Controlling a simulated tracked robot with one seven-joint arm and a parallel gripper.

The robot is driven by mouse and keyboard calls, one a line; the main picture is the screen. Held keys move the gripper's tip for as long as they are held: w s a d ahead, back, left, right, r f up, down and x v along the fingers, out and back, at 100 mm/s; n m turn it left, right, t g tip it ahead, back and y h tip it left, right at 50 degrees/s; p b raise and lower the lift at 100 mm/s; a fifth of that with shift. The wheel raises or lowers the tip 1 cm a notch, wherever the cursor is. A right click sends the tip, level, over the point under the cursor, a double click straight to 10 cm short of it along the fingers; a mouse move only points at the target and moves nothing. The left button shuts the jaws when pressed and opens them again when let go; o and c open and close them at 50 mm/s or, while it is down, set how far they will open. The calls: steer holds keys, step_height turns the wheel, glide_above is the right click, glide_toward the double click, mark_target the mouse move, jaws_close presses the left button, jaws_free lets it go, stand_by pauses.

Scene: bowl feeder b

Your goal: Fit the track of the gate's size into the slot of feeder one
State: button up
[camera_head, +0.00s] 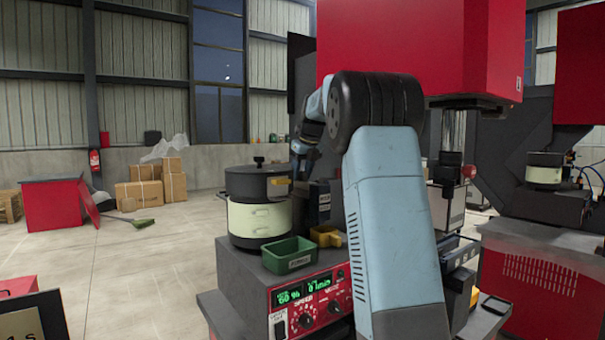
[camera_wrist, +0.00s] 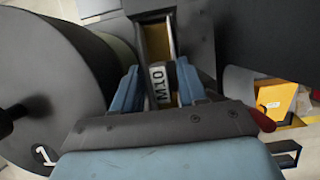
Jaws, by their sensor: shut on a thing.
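In the wrist view, my gripper (camera_wrist: 160,70) is shut on a track with a white plate marked M10 (camera_wrist: 158,84). Ahead of the fingertips runs a straight grey channel with a yellow-brown floor (camera_wrist: 157,40). I cannot tell whether it is part of the held track or of the slot, nor whether the track is seated. Feeder one's dark bowl (camera_wrist: 60,75), with a white 1, is left of the fingers. In the head view, feeder one (camera_head: 258,218) has a black bowl over a cream body. My gripper (camera_head: 304,150) is right of the bowl, partly hidden by my arm.
A green tray (camera_head: 290,256) and a yellow scoop (camera_head: 327,236) lie on the feeder's bench by the red control panel (camera_head: 310,302). A yellow part (camera_wrist: 276,100) is right of my fingers. A red machine housing (camera_head: 400,45) hangs above. Another bowl feeder (camera_head: 544,170) stands right.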

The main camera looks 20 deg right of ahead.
steer(key=o, duration=1.2)
steer(key=a+v, duration=0.1)
steer(key=v, duration=1.1)
steer(key=s+a+f+n, duration=0.2)
steer(key=s+a+n, duration=0.4)
steer(key=s+n, duration=0.45)
steer(key=s+a+f+n, duration=0.3)
steer(key=s+f+n, duration=0.4)
steer(key=s, duration=0.3)
steer(key=s+a+f+n, duration=0.4)
steer(key=s+f+n, duration=0.4)
steer(key=s, duration=0.2)
steer(key=s+a+f+n+t, duration=0.1)
steer(key=s+a+f+n, duration=0.2)
steer(key=s+f+n, duration=0.4)
steer(key=shift+s+a+f+n+h, duration=0.2)
steer(key=shift+s+n, duration=0.15)
steer(key=shift+s, duration=0.45)
steer(key=shift+s+a+f+n+h, duration=0.1)
steer(key=shift+s+f+n+h, duration=0.15)
steer(key=shift+s, duration=0.55)
